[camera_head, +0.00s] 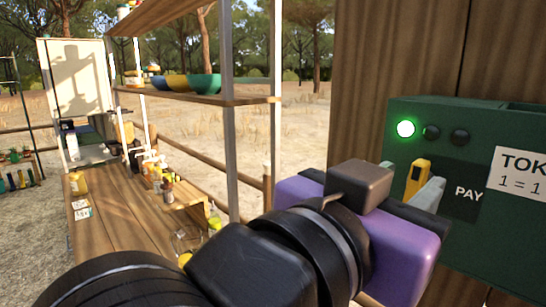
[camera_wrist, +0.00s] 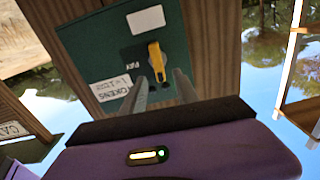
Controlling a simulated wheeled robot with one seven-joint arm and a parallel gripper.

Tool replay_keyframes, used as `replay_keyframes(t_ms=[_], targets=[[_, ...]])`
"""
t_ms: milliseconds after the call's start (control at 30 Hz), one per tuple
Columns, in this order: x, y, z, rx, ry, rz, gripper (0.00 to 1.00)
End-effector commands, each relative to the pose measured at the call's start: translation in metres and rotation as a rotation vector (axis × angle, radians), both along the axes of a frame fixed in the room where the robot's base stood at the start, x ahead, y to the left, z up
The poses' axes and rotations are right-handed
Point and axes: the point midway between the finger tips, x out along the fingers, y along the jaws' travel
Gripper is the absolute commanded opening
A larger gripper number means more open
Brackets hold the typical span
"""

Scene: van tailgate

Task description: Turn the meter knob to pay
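The green meter box (camera_head: 455,130) is fixed to a wooden wall at the right of the head view, and it shows upside down in the wrist view (camera_wrist: 175,28). Its yellow knob (camera_head: 417,180) sits on a dark plate beside the word PAY; in the wrist view the knob (camera_wrist: 155,56) is long and slightly tilted. My purple gripper (camera_wrist: 161,74) is open, its grey fingertips on either side of the knob's near end, with gaps visible. In the head view a grey finger (camera_head: 429,194) partly covers the knob's lower part.
A green lamp (camera_head: 405,129) is lit on the meter, beside two dark lamps (camera_head: 446,134). A white token sign (camera_head: 522,175) is to their right. A wooden shelf (camera_head: 190,97) with bowls and a counter (camera_head: 120,225) with jars stand left.

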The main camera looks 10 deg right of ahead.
Motion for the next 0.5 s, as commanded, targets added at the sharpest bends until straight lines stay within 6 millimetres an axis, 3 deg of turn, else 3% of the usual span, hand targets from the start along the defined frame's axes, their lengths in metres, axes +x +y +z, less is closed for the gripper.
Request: replay_keyframes(t_ms=[200,500], targets=[[0.015,-0.022,0.001,0.0,0.0,-0.002,0.36],[0.02,-0.028,0.0,0.0,-0.002,0.001,0.36]])
